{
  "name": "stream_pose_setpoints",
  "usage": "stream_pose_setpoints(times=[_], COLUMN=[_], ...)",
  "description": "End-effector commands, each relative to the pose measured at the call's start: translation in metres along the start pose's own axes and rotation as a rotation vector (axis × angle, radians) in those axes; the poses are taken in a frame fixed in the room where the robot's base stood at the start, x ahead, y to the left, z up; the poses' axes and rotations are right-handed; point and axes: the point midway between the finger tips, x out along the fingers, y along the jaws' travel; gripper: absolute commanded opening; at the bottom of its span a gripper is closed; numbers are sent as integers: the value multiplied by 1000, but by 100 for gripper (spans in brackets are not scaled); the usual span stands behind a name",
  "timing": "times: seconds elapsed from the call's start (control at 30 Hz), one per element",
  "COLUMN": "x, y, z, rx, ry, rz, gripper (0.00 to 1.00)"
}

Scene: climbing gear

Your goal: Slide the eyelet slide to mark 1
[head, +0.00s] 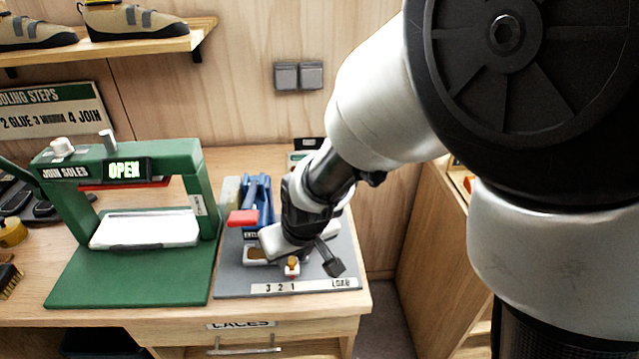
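The eyeleting station has a grey base (232,280) on the bench, with a blue press (262,198) and a red handle (243,217). A pale strip (312,286) on its front edge reads 3, 2, 1 from left to right, then LOAD at the right end. A small yellow knob (292,263), seemingly on the eyelet slide, stands just behind the strip, with its lower tip roughly above the 1. My gripper (310,260) is low over the station, beside the knob. One dark fingertip shows right of the knob. The other fingertip and any contact are hidden or unclear.
A green sole press (130,172) showing OPEN stands to the left on a green base. A shelf (150,45) with shoes is above it. A drawer labelled LACES (245,339) is below the bench top. My arm covers the right side of the view.

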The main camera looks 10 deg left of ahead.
Motion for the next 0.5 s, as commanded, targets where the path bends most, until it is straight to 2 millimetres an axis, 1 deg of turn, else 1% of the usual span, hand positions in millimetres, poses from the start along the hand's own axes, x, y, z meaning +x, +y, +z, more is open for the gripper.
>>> stream_pose_setpoints(times=[0.17,0.27,0.37,0.5], x=[0,-5,-17,-48], y=[0,0,0,0], z=[0,0,-1,-3], rx=[0,-1,-3,-2], ry=[-1,0,1,5], rz=[0,0,-1,-2], gripper=[26,26,26,26])
